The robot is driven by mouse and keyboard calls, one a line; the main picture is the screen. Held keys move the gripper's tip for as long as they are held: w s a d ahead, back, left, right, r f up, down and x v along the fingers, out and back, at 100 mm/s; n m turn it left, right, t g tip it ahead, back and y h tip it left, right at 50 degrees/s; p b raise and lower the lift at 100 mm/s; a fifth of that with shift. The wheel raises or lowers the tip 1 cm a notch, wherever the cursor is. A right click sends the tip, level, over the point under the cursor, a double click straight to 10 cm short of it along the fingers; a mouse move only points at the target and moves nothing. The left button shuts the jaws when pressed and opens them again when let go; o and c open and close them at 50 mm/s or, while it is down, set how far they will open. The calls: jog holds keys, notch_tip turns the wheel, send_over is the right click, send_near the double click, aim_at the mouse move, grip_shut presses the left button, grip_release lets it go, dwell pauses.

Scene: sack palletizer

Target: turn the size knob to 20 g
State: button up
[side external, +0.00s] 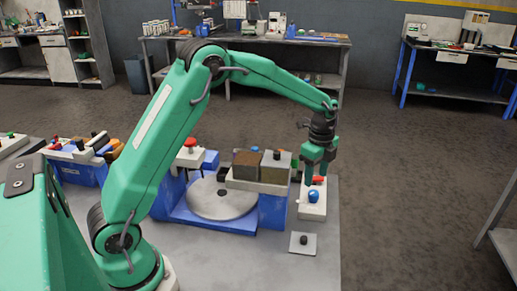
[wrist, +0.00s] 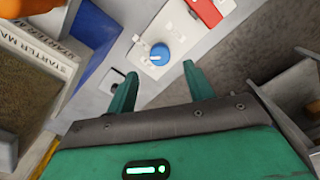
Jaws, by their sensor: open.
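The blue knob (side external: 313,197) sits on a white panel (side external: 308,211) at the right end of the machine. It also shows in the wrist view (wrist: 160,55), with a pale mark on its face; markings around it are too small to read. I cannot tell which knob this is or its setting. My gripper (side external: 317,182) points down above the panel, just behind the blue knob in the side view. In the wrist view its two fingers (wrist: 160,84) are spread with nothing between them, and the knob lies just beyond their tips, apart from them.
A red switch (wrist: 208,10) is on the same panel. A small plate with a black knob (side external: 304,240) lies in front. A red-topped button (side external: 190,143) is farther left.

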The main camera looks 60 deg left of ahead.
aim_at(314, 192)
jog(key=shift+f, duration=3.35)
jog(key=c, duration=1)
jog(key=shift+o, duration=0.2)
jog(key=shift+n, duration=2.4)
jog(key=shift+r, duration=0.1)
jog(key=o, duration=1)
jog(key=shift+c, duration=0.2)
